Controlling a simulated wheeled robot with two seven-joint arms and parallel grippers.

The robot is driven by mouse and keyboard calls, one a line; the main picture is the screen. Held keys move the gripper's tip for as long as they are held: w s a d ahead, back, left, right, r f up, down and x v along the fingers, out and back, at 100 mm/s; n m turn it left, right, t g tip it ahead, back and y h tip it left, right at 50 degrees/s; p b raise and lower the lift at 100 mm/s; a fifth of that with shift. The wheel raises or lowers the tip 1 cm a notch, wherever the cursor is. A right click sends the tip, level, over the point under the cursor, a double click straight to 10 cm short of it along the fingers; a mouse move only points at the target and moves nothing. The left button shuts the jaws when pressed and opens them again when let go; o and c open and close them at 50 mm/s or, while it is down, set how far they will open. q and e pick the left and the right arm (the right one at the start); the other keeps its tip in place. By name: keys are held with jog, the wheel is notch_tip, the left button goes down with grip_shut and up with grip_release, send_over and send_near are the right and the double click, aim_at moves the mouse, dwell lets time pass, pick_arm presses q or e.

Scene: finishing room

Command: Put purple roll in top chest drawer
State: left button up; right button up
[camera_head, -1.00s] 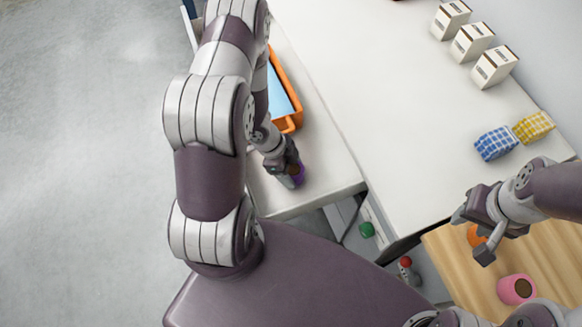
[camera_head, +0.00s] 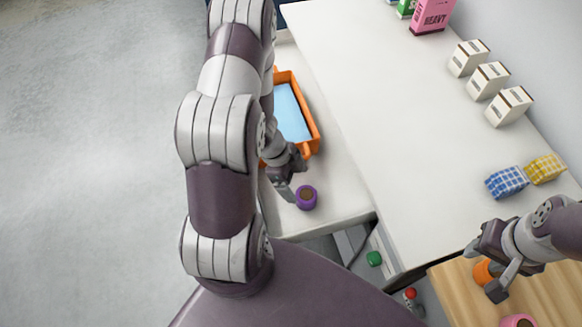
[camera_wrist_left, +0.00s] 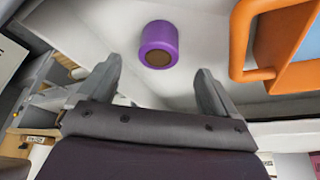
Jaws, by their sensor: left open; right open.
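The purple roll (camera_head: 306,197) stands on the white surface (camera_head: 340,205), near its front end and in front of the orange tray. It has a brown core and also shows in the left wrist view (camera_wrist_left: 158,44). My left gripper (camera_head: 291,183) is open and empty, just left of the roll. In the left wrist view my left fingertips (camera_wrist_left: 158,72) are apart, with the roll beyond the gap between them. My right gripper (camera_head: 484,270) is open over the wooden surface, by an orange roll. I cannot make out the top chest drawer for certain.
The orange tray (camera_head: 315,128) with a blue inside lies just behind the roll. White boxes (camera_head: 488,81), a blue checked bundle (camera_head: 506,182) and a yellow one (camera_head: 545,168) stand on the long white table. A green roll (camera_head: 374,258) lies lower, below the table edge.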

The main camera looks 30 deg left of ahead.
pick_arm(q)
jog(key=w+a+r+n+t+y+p, duration=0.1)
jog(key=w+a+r+n+y, duration=0.15)
jog(key=r, duration=0.35)
jog(key=w+a+r+n+t+y+p, duration=0.1)
jog(key=w+r+n+y, duration=0.15)
jog(key=r, duration=0.35)
jog(key=s+d+r+n+g, duration=0.1)
jog(key=s+d+r+n, duration=0.7)
jog(key=d+r+n, duration=0.1)
jog(key=shift+s+d+r+n+g+h, duration=0.15)
jog(key=shift+s+r+n+g+h, duration=0.2)
jog(key=shift+r, duration=0.25)
pick_arm(e)
notch_tip(320, 180, up, 2)
jog(key=shift+r, duration=0.2)
